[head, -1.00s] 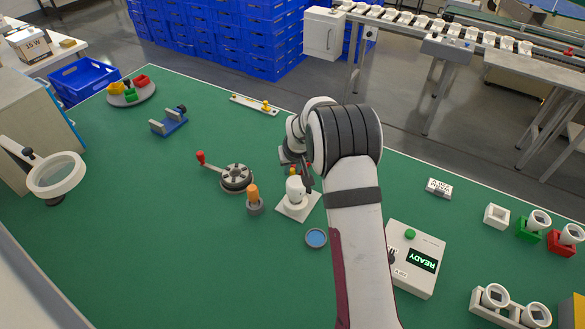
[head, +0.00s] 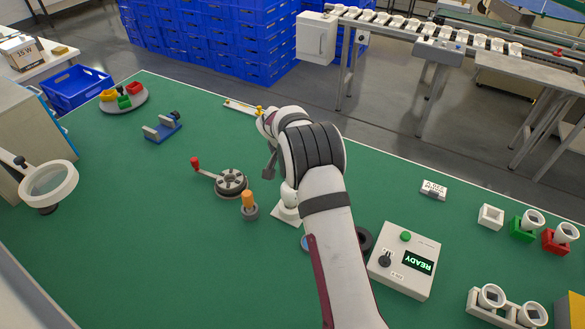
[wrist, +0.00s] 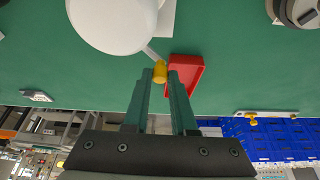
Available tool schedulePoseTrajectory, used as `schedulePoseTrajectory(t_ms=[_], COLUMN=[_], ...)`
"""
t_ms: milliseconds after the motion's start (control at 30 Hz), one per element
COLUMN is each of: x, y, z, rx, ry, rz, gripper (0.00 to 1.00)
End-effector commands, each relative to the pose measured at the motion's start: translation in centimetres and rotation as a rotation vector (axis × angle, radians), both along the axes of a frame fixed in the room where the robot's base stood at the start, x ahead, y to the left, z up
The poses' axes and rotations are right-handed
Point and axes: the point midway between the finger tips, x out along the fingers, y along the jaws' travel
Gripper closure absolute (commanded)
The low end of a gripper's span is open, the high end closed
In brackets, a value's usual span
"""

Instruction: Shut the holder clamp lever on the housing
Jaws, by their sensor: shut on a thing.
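The white housing (head: 288,205) stands on a white base plate right of the table's middle, partly hidden behind my arm. In the wrist view the housing (wrist: 112,20) is a large white dome at the top. A thin grey lever (wrist: 152,53) runs from beside the dome to a yellow knob (wrist: 160,72). My gripper (wrist: 162,76) has its green fingers on either side of this knob and is shut on it.
A red open box (wrist: 187,75) lies beside the right finger. Left of the housing stand an orange-topped post (head: 248,205) and a grey round fixture with a red-knobbed arm (head: 231,182). The left front table is clear.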

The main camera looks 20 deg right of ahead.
Motion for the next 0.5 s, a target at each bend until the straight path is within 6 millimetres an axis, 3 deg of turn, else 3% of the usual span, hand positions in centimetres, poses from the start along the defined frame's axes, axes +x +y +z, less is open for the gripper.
schedulePoseTrajectory(t_ms=[500], x=[-0.08], y=[-0.73], z=[-0.04], rx=[0.001], ry=[0.002], rz=[-0.199], gripper=[1.00])
